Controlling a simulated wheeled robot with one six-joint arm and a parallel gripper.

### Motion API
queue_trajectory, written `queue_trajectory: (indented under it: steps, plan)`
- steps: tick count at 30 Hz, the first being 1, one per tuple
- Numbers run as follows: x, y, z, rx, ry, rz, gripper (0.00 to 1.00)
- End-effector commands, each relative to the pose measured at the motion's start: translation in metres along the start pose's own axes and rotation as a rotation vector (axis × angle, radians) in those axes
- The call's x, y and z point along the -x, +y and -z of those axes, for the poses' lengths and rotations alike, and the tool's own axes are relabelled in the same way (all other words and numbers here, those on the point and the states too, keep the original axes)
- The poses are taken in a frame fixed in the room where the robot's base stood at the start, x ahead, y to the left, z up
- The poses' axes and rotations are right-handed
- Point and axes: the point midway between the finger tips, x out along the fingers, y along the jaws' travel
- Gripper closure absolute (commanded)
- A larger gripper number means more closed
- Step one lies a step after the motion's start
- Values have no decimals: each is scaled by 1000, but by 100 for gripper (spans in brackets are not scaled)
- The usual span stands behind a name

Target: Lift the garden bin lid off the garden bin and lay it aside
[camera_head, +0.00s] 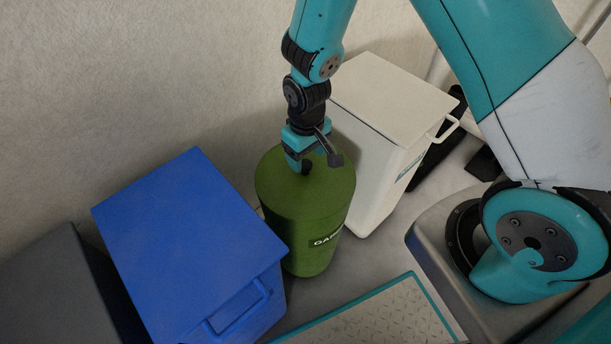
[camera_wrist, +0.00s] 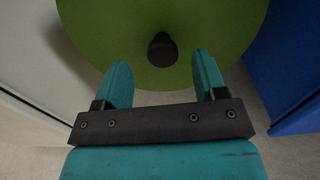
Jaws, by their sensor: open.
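The green garden bin (camera_head: 310,242) stands on the floor between a blue bin and a white bin. Its round green lid (camera_head: 330,190) sits on top, and also shows in the wrist view (camera_wrist: 110,30). A dark round knob (camera_head: 306,167) rises from the lid's middle; it shows in the wrist view (camera_wrist: 162,50) too. My gripper (camera_head: 307,165) is above the lid, pointing down, with its fingers close to the knob. In the wrist view my gripper (camera_wrist: 162,75) is open, and the knob appears ahead of the gap between the two teal fingers. Nothing is held.
A blue bin (camera_head: 185,240) with a front handle stands close on the left. A white bin (camera_head: 390,110) with a side handle stands close behind on the right. A dark grey box (camera_head: 55,285) is at the far left. Some grey floor (camera_head: 375,255) shows in front.

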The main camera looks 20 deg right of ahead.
Motion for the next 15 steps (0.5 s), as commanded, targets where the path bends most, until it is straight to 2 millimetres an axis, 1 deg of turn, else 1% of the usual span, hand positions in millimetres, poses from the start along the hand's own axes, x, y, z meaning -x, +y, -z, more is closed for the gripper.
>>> queue_trajectory:
  steps: [1, 3, 6, 9, 14, 15]
  plan:
    - [-13, -2, 0, 1, -2, 0, 35]
    - [-23, -3, 1, 0, -2, 0, 35]
    - [-33, -3, 1, 0, -2, 0, 35]
    - [-36, -3, 2, 0, 0, 0, 35]
    - [-36, -3, 2, 0, 1, 0, 35]
    - [-36, -3, 2, 0, 1, 0, 37]
